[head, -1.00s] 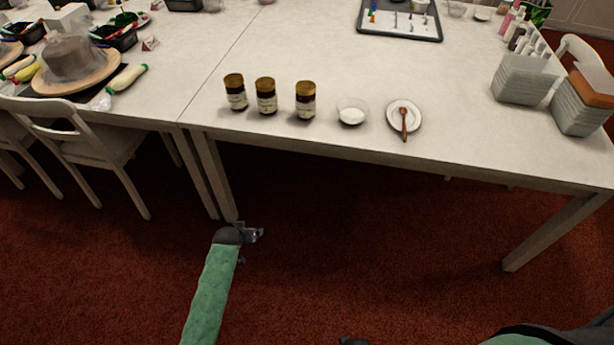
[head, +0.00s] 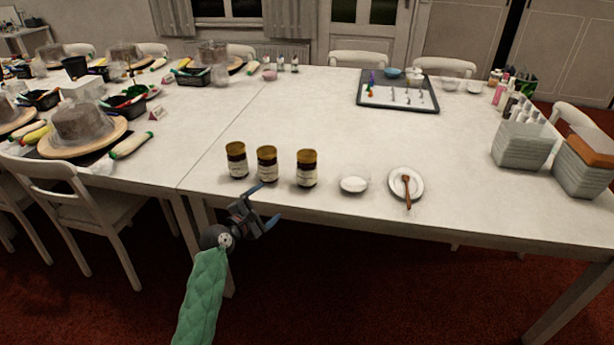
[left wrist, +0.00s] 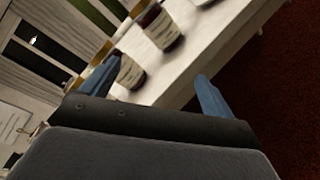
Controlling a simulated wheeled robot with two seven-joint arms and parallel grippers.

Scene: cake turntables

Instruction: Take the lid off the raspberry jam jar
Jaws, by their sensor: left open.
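Three dark jars with gold lids stand upright in a row near the front edge of the white table: a left jar (head: 237,161), a middle jar (head: 267,164) and a right jar (head: 307,169). Their labels are too small to read, so I cannot tell which is raspberry. All lids are on. My left gripper (head: 265,208) is open and empty at the table's front edge, in front of and below the middle jar. In the left wrist view, a jar (left wrist: 131,72) shows between the spread fingers, apart from them, and another jar (left wrist: 160,27) is farther up. My right gripper is not in view.
A small white bowl (head: 354,184) and a saucer (head: 418,186) with a wooden spoon (head: 407,190) stand right of the jars. A dark-rimmed tray (head: 431,104) lies farther back. The table (head: 280,110) behind the jars is clear.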

